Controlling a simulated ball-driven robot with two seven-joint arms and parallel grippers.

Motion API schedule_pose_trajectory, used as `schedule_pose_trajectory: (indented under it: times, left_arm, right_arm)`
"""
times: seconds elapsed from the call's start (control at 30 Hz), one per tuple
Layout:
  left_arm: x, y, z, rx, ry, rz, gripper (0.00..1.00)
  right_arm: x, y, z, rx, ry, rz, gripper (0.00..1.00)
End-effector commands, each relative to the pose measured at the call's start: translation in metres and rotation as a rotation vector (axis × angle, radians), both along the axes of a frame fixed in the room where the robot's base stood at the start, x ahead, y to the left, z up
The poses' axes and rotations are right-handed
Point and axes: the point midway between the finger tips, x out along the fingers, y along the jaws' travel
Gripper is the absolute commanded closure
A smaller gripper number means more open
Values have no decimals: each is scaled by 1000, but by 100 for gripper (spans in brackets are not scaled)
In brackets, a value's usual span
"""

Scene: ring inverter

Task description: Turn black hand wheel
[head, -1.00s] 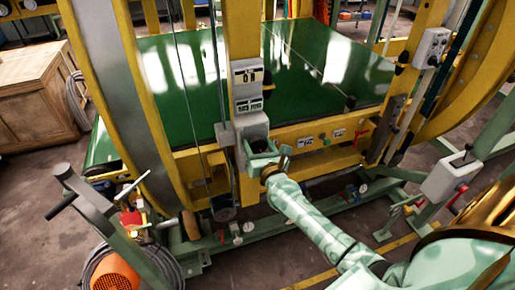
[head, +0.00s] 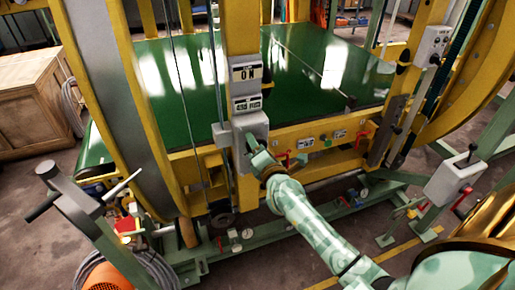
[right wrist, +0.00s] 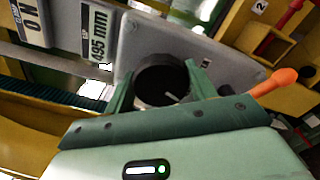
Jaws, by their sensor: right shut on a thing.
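The black hand wheel (right wrist: 160,88) sits on a grey housing (right wrist: 180,35) and shows between the two green fingers in the right wrist view. My right gripper (right wrist: 160,72) is shut on the wheel, with one finger on each side. In the head view my right gripper (head: 259,156) is at the grey box (head: 250,128) on the yellow upright, and it hides the wheel. Two white readout plates are above the box; the upper one (head: 244,72) seems to read 0 N, and the lower one (right wrist: 97,30) seems to read 495 mm. My left gripper is not in view.
An orange-tipped lever (right wrist: 273,82) is close to the right of my right gripper. Yellow frame bars and a green bed (head: 330,75) are behind. Small red valve handles (head: 302,158) are right of the gripper. A green base beam (head: 290,225) runs below.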

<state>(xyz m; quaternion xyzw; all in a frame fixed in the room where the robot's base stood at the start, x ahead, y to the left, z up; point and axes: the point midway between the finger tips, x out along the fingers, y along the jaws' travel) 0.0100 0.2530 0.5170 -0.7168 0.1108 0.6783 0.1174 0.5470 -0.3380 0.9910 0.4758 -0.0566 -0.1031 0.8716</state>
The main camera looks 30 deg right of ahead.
Motion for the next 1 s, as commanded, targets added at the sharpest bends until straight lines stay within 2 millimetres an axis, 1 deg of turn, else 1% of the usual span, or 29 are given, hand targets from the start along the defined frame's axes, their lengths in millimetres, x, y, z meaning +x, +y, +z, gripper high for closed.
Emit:
schedule_pose_trajectory:
  times: [0.03,0.27,0.73,0.77,0.8,0.83,1.0]
  left_arm:
    - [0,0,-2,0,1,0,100]
    - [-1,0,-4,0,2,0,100]
    - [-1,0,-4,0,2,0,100]
    - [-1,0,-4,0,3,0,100]
    - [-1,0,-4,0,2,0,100]
    - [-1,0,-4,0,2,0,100]
    - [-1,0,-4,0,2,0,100]
  right_arm:
    - [-1,1,-4,19,1,0,67]
    - [-1,1,-3,77,-13,0,67]
    - [-1,1,-3,90,-16,0,67]
    - [-1,1,-3,90,-16,0,41]
    - [-1,1,-3,89,-16,0,30]
    - [-1,0,-3,89,-16,0,22]
    - [0,0,-2,88,-18,1,22]
